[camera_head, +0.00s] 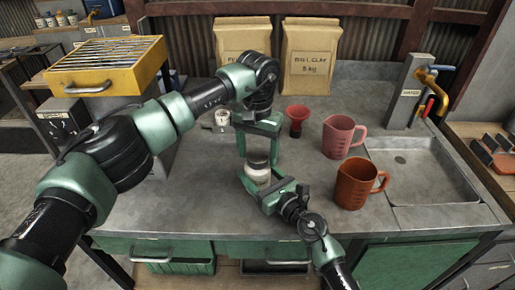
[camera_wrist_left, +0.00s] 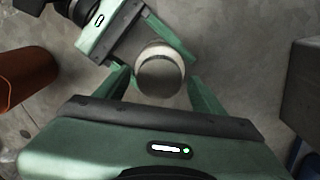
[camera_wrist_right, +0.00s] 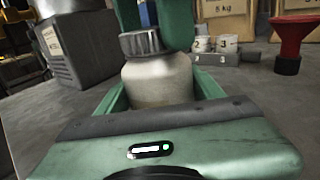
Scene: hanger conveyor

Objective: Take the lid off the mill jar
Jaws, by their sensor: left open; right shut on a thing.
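The mill jar (camera_head: 257,174) is a pale jar standing upright on the grey worktop; its pale body (camera_wrist_right: 158,82) fills the middle of the right wrist view. Its dark grey ribbed lid (camera_wrist_right: 142,42) is on top. The lid's round top (camera_wrist_left: 160,76) also shows in the left wrist view. My right gripper (camera_head: 260,181) is shut on the jar body from the front. My left gripper (camera_head: 258,154) points down from above, open, with its fingers on either side of the lid. I cannot tell whether they touch it.
A pink jug (camera_head: 338,138), an orange jug (camera_head: 354,184) and a red funnel (camera_head: 297,117) stand to the right. A sink (camera_head: 418,166) is set in farther right. Two paper bags (camera_head: 308,55) stand at the back. A yellow tray (camera_head: 92,78) tops a grey machine at left.

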